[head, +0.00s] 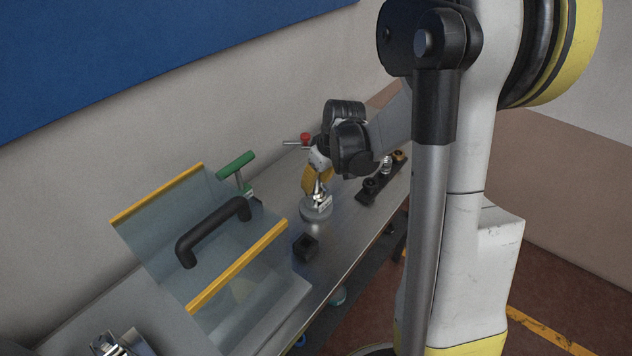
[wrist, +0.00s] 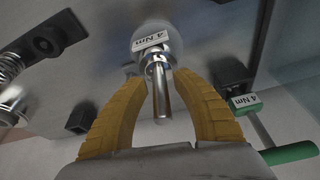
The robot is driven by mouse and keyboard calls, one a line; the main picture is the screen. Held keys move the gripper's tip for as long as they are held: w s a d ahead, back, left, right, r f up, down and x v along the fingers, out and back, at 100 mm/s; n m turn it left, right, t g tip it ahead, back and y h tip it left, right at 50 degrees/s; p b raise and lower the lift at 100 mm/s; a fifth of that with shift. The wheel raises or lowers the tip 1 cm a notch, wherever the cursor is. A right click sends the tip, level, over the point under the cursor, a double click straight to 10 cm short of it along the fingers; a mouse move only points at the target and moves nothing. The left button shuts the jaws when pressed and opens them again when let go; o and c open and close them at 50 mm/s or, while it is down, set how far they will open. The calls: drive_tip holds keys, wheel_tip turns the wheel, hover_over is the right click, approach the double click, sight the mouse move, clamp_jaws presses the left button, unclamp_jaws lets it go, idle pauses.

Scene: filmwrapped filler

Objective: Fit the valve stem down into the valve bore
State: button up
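A silver metal stem (wrist: 161,92) stands between my gripper's two yellow fingers (wrist: 161,78) in the wrist view, its near end pointing toward the palm. In the head view my gripper (head: 318,186) points down at the stem (head: 319,197), over a round grey metal body (head: 316,216) on the bench. The bore is hidden, and I cannot tell whether the stem sits in it.
A clear guard with yellow edges (head: 240,267) and a black handle (head: 212,232) stands left on the bench (head: 338,243). A green T-handle tool (head: 236,165) is behind it. A black block (head: 305,247) is in front, a black rack (head: 375,190) to the right, a red-ended tool (head: 305,139) behind.

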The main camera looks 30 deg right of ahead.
drive_tip(key=shift+r, duration=0.15)
drive_tip(key=v, duration=1.1)
drive_tip(key=shift+r, duration=0.35)
drive_tip(key=shift+s, duration=0.1)
